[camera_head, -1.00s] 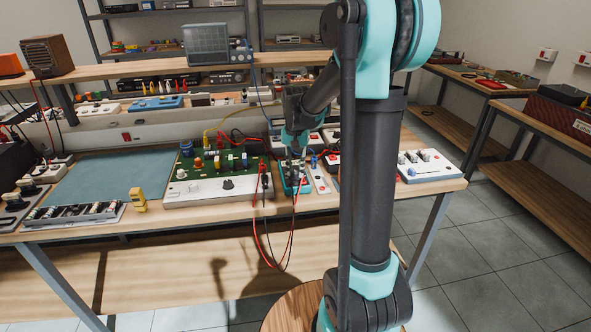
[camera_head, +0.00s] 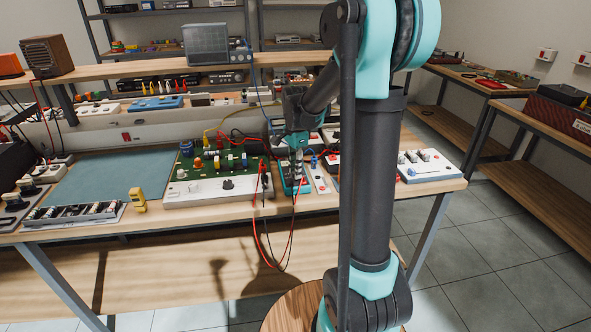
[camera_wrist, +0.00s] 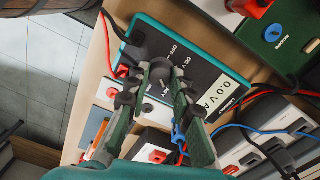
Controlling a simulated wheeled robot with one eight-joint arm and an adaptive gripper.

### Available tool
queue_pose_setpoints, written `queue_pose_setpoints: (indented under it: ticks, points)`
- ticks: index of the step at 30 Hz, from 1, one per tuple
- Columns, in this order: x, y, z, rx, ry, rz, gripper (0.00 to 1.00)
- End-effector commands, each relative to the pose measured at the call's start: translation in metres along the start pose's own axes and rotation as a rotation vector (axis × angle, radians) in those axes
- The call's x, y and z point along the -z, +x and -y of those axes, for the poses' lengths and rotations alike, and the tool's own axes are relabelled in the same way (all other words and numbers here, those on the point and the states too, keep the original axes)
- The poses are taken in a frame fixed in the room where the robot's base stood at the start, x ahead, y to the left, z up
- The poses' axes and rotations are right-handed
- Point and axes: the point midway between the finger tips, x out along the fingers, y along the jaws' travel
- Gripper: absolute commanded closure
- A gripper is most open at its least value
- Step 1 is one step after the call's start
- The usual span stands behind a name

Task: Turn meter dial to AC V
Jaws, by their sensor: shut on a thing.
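The meter (camera_wrist: 207,88) is a dark-faced box with a teal rim, seen close up in the wrist view. Its display (camera_wrist: 232,92) appears to read 0.0 V, and the words OFF and DC V are printed near the dial. My gripper (camera_wrist: 160,76) is over the round dark dial (camera_wrist: 158,80), with its fingers closed on the dial's two sides. The fingers cover part of the dial and some labels, so I cannot tell which mark it points to. In the head view the meter (camera_head: 289,188) is on the bench, largely hidden by my gripper (camera_head: 297,180).
Red and black leads (camera_head: 268,250) hang off the bench's front edge. A green circuit board unit (camera_head: 215,183) stands just left of the meter. Several small boxes with cables crowd its right side, and a blue mat (camera_head: 110,175) lies further left.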

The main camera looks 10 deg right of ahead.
Motion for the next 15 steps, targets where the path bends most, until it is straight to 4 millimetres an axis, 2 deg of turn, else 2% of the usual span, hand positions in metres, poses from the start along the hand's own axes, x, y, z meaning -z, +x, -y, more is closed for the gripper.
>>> queue_pose_setpoints:
  ticks: [15]
  points:
    - [0.0, -0.0002, 0.0002, 0.0, 0.111, 0.0, 1.0]
